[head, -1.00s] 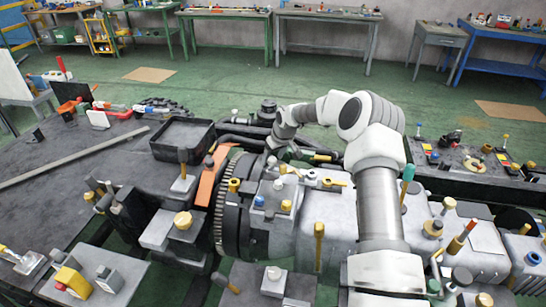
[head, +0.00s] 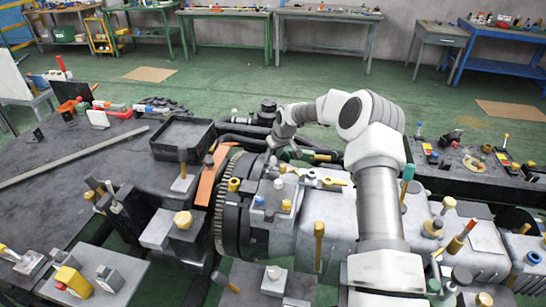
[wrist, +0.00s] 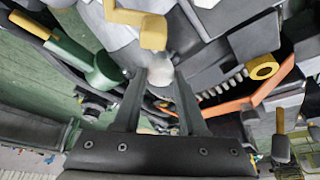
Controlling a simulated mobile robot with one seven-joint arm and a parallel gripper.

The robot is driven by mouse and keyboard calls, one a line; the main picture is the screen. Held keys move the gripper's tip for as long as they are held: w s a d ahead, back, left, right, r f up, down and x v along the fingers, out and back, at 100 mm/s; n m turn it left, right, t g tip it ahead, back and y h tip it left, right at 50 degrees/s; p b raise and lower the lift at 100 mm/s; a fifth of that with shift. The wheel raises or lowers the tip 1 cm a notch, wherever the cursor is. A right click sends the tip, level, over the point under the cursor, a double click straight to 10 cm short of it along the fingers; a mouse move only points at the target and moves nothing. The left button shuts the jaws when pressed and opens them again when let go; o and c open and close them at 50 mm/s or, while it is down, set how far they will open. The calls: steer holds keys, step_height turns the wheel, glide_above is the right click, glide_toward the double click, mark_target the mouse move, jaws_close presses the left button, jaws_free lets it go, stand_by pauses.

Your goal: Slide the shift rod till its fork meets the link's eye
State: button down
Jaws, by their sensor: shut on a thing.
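My gripper (wrist: 160,80) is shut on a pale, rounded knob (wrist: 160,71), which shows between its fingertips in the wrist view. In the head view my gripper (head: 274,143) is low behind the grey gearbox housing (head: 340,215), and its fingertips are hard to make out. I cannot tell how the knob joins the shift rod. The rod's fork and the link's eye cannot be made out clearly. A yellow cranked handle (wrist: 147,28) is just beyond the fingertips. A green cylinder with a yellow end (wrist: 103,66) is to their left.
An orange strip (head: 209,178) stands beside the toothed ring (head: 225,200), left of my gripper. A black open tray (head: 157,151) is farther left. Yellow knobs and upright handles crowd the housing's top. Green floor (head: 240,85) is open behind the machine.

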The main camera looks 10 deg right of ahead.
stand_by(0.8)
steer(key=d, duration=0.2)
steer(key=s+d+b, duration=0.1)
steer(key=s+d, duration=0.1)
steer(key=d, duration=0.1)
steer(key=shift+s+d+b, duration=0.15)
steer(key=shift+d+b, duration=0.15)
steer(key=shift+b, duration=0.1)
steer(key=shift+c, duration=2.3)
jaws_free()
steer(key=b+v, duration=0.1)
steer(key=v, duration=1.6)
steer(key=shift+s+r, duration=0.2)
